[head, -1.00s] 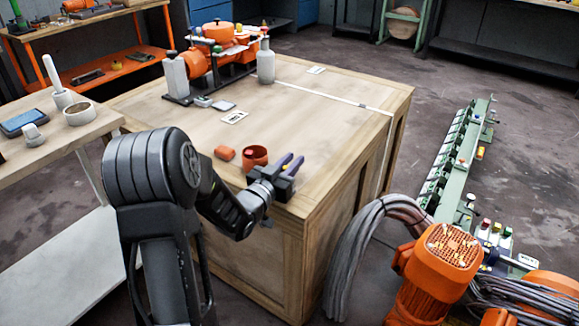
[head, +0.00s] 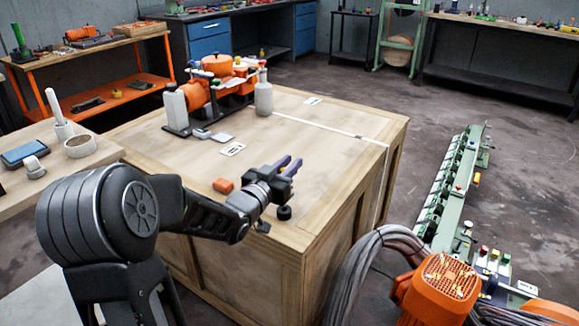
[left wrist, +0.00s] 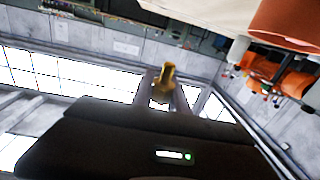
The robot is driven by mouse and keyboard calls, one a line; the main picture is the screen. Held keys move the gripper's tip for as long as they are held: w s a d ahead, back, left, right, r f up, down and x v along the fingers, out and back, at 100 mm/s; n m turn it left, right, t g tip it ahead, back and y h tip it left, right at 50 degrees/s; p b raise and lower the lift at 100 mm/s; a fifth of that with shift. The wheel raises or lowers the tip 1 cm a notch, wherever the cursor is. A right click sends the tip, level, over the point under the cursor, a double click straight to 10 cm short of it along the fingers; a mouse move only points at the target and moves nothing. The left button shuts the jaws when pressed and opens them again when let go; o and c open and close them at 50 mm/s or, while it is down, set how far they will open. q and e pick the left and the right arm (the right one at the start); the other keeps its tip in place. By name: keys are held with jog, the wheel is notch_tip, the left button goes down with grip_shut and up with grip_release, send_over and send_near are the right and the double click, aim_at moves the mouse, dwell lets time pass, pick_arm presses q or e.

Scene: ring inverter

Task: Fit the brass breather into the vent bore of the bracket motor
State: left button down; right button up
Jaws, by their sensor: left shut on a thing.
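My left gripper (head: 284,166) is over the front part of the wooden crate, its fingers pointing away to the upper right. In the left wrist view, a small brass piece, the breather (left wrist: 167,75), sits between the fingertips, and the gripper is shut on it. No vent bore can be made out. My right gripper is not in view.
A larger orange motor (head: 440,288) with cables is at lower right. The crate's right half is mostly clear.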

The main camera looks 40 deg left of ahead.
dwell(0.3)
pick_arm(q)
jog(key=w+d+r+p, duration=0.1)
jog(key=d+p, duration=0.7)
jog(key=d, duration=0.3)
jog(key=d+r+m+h+p, duration=0.1)
jog(key=d+r+p, duration=0.1)
jog(key=d+p, duration=0.7)
jog(key=d, duration=0.3)
jog(key=shift+w+d+r+h, duration=0.15)
jog(key=shift+w+r+h, duration=0.15)
jog(key=shift+w, duration=0.05)
